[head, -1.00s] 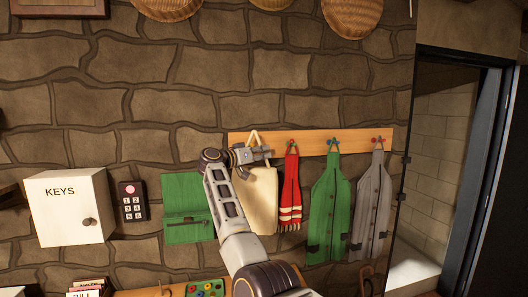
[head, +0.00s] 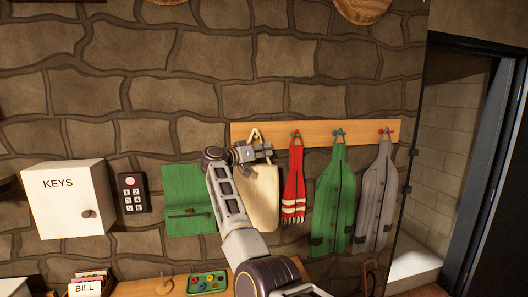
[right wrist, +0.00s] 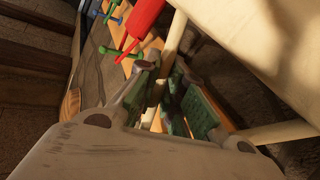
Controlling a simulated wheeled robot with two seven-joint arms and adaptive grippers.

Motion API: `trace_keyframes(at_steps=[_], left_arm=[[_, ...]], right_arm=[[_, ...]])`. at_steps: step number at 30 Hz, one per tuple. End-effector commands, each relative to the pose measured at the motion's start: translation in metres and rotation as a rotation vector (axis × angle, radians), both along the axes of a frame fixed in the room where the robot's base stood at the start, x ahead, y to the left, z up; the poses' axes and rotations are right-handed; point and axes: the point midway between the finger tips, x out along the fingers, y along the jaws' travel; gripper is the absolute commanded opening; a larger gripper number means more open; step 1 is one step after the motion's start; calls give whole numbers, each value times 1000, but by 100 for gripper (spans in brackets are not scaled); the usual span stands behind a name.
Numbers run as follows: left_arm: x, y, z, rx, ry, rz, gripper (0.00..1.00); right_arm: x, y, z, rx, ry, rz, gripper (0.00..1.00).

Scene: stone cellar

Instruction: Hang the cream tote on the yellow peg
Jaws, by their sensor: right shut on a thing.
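The cream tote (head: 262,200) hangs upright by its handle at the left end of the wooden peg rail. My right gripper (head: 262,152) is shut on the handle, just below the rail. In the right wrist view, the cream strap (right wrist: 173,42) passes between the fingers (right wrist: 172,92), and part of the tote (right wrist: 265,35) fills the upper right. The handle's top loop (head: 255,134) lies in front of the rail's left end. The yellow peg cannot be made out, so I cannot tell whether the loop is around it. My left gripper is not in view.
On the rail (head: 315,130) to the right hang a red scarf (head: 294,180), a green apron (head: 334,195) and a grey apron (head: 378,195). A green pouch (head: 188,185), keypad (head: 133,193) and KEYS box (head: 60,205) are left. A shelf (head: 140,289) lies below.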

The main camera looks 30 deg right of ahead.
Motion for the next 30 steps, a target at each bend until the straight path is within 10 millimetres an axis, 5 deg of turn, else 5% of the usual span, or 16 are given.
trace_keyframes(at_steps=[3, 4, 9, 30], left_arm=[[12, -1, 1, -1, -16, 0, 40], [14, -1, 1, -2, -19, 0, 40], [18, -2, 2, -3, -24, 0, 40], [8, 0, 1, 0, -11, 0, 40]], right_arm=[[0, 1, 0, 0, 0, 0, 0], [0, 1, 0, -1, -1, 0, 14], [0, 1, 0, 0, -1, 0, 35], [-4, 18, -1, 0, 0, 1, 35]])
